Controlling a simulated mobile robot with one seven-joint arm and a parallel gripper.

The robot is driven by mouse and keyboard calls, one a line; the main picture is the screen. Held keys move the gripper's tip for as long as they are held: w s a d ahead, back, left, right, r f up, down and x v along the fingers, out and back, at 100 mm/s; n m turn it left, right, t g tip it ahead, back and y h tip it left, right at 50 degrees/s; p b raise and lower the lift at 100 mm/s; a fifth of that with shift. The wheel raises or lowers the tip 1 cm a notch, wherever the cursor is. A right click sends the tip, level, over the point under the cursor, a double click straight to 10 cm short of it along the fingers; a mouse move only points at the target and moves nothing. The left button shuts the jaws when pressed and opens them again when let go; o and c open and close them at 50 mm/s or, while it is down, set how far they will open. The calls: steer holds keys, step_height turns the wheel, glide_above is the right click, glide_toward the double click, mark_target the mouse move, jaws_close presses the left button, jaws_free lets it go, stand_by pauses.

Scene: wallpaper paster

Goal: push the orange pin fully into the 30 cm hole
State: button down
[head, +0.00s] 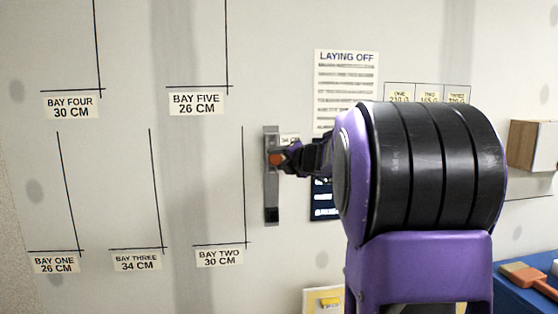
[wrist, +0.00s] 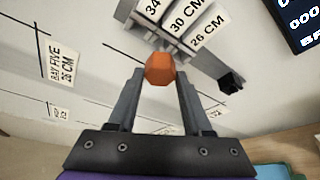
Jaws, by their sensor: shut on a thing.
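The orange pin (head: 277,158) has a faceted head and shows at the upper part of a grey metal strip (head: 271,190) mounted upright on the wall. In the wrist view the pin (wrist: 160,69) sits between the tips of my gripper (wrist: 159,76), which is shut on it. My gripper (head: 288,158) reaches the strip from the right in the head view. Labels reading 34, 30 CM (wrist: 187,15) and 26 CM (wrist: 208,28) stand beside the strip. The holes are hidden, so I cannot tell which one the pin faces or how deep it sits.
A black block (wrist: 231,82) is at the strip's lower end. Wall labels and black marked lines lie left. A LAYING OFF sheet (head: 346,80) hangs right of the strip. A wooden box (head: 532,146) and a blue table (head: 505,295) with a brush (head: 528,275) are far right.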

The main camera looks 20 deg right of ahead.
steer(key=shift+w+d+p, duration=0.25)
steer(key=shift+w+p, duration=0.3)
steer(key=shift+w, duration=0.45)
steer(key=shift+w+d+p, duration=0.25)
steer(key=shift+w+p, duration=0.3)
steer(key=shift+w, duration=0.4)
steer(key=shift+c, duration=1.2)
jaws_free()
steer(key=shift+o, duration=0.2)
steer(key=shift+o, duration=1)
steer(key=shift+s+a+b, duration=0.3)
steer(key=shift+s, duration=0.85)
steer(key=shift+s+a+b, duration=0.25)
steer(key=shift+s+a, duration=0.05)
steer(key=shift+s, duration=0.8)
steer(key=shift+s+a+b, duration=0.3)
steer(key=shift+s, duration=0.85)
